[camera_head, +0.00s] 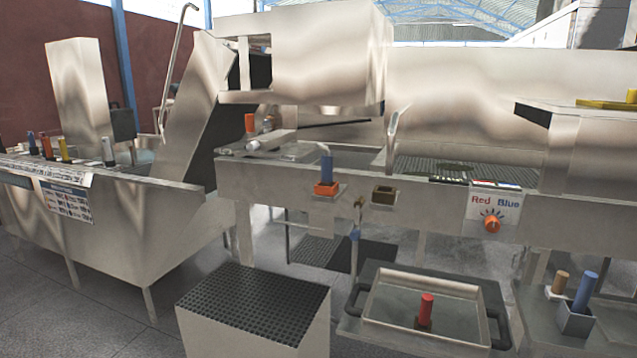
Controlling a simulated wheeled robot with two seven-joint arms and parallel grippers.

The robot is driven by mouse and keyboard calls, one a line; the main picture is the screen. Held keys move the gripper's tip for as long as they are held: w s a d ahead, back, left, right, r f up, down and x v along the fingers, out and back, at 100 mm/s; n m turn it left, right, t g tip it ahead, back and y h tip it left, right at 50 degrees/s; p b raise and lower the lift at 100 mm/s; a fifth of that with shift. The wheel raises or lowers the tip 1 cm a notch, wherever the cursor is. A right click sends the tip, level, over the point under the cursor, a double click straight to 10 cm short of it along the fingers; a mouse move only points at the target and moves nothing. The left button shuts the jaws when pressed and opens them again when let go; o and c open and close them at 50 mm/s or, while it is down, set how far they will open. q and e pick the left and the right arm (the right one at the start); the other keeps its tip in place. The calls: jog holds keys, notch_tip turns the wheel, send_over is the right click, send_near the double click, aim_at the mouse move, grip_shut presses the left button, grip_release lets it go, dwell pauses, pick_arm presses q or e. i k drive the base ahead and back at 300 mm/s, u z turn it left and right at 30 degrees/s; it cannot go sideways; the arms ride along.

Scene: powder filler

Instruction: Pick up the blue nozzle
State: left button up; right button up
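A blue cylinder (584,293), which looks like the blue nozzle, stands slightly tilted in a small grey square holder (576,322) at the lower right. Another blue cylinder (327,168) stands upright on an orange base (326,189) at the front edge of the metal machine, near the middle. The picture alone does not settle which is the nozzle. A red cylinder (426,310) stands in a metal tray (385,339) at the lower middle. Neither of my grippers is in view.
A tan cylinder (560,283) stands beside the grey holder. The tray has black handles. A panel marked Red and Blue carries an orange knob (491,222). A block with a black perforated top (253,302) stands at the front. Several coloured cylinders line the left machine.

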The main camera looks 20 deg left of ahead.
aim_at(326, 158)
jog(key=u, duration=1.2)
jog(key=i, duration=1.35)
jog(key=z, duration=0.05)
